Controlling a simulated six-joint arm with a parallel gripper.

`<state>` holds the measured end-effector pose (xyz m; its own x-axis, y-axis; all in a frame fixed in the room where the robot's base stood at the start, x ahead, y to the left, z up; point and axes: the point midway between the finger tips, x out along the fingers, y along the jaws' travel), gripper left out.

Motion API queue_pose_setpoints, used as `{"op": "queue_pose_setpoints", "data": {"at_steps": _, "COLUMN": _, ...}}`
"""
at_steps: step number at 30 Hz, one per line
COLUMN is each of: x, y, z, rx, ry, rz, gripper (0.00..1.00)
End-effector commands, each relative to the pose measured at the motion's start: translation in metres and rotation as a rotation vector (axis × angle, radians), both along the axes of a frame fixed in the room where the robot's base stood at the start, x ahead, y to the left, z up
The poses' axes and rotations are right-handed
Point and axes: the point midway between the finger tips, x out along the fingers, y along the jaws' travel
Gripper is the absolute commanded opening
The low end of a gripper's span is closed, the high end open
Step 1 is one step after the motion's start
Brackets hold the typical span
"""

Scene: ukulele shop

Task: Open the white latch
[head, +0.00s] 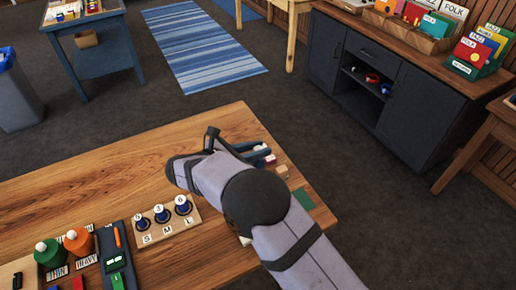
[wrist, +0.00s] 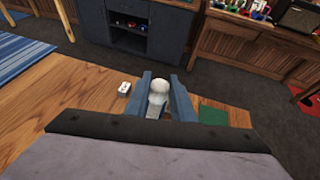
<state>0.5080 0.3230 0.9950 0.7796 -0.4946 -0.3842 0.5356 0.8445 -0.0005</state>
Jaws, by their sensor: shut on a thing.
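My gripper (wrist: 157,98) is low over the wooden table near its far edge. In the wrist view its two blue fingers are closed on the sides of a white piece (wrist: 158,88) with a round knob and a paler grey stem, which looks like the white latch. In the head view my gripper (head: 257,152) is partly hidden by my own arm, and only bits of white and red show by the fingers. What the latch is mounted on is hidden, and I cannot tell how far it is turned.
A small white block (wrist: 124,88) lies left of the fingers, and a green pad (wrist: 214,115) lies to the right. A board with blue pegs (head: 166,219), a dark tray (head: 116,255) and green and orange round objects stand nearer on the table. The table's left middle is clear.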

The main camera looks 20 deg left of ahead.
Motion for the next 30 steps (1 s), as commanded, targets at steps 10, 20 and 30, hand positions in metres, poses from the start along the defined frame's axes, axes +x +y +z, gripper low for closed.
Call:
{"op": "queue_pose_setpoints", "data": {"at_steps": 10, "x": 0.0006, "y": 0.0004, "z": 0.0000, "rx": 0.000, "ry": -0.003, "rz": -0.165, "gripper": 0.00}}
{"op": "queue_pose_setpoints", "data": {"at_steps": 20, "x": 0.0010, "y": 0.0000, "z": 0.0002, "rx": 0.001, "ry": -0.003, "rz": -0.262, "gripper": 0.00}}
{"op": "queue_pose_setpoints", "data": {"at_steps": 30, "x": 0.0009, "y": -0.0004, "z": 0.0006, "rx": -0.001, "ry": -0.005, "rz": -0.337, "gripper": 0.00}}
